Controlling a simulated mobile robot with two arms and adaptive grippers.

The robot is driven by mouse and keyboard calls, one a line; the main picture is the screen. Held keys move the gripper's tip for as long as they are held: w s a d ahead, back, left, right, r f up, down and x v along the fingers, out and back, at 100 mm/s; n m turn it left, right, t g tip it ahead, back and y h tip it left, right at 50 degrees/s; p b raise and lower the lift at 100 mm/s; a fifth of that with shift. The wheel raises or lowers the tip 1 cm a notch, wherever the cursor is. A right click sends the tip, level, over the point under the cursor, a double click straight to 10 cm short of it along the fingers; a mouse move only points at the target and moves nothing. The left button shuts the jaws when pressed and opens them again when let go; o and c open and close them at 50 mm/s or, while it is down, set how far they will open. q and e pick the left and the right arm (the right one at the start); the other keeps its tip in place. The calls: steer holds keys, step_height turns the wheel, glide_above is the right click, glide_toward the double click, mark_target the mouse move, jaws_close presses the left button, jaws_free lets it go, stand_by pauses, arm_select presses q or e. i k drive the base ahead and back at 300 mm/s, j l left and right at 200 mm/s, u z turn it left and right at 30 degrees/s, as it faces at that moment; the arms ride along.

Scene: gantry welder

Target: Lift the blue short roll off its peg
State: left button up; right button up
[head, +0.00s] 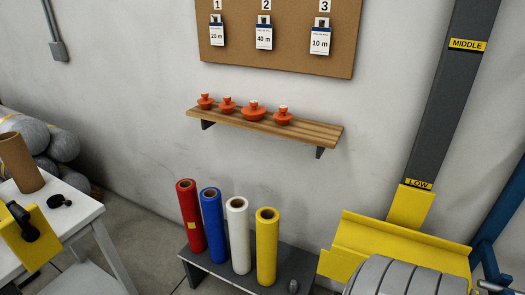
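A blue roll (212,226) stands upright on a low dark bench (215,284) against the wall. It has a brown core opening at its top. It is between a red roll (190,222) on its left and a white roll (238,237) on its right, close to both. No peg shows; its lower end and any peg inside cannot be made out. Neither of my grippers is in view.
A yellow roll (266,248) stands right of the white one. A wooden shelf (320,133) with several orange knobs hangs above. A white table (62,219) is at left; a yellow cradle (365,243) with a grey ribbed cylinder (385,280) is at right.

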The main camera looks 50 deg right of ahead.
mark_target(211, 199)
steer(key=z, duration=1.3)
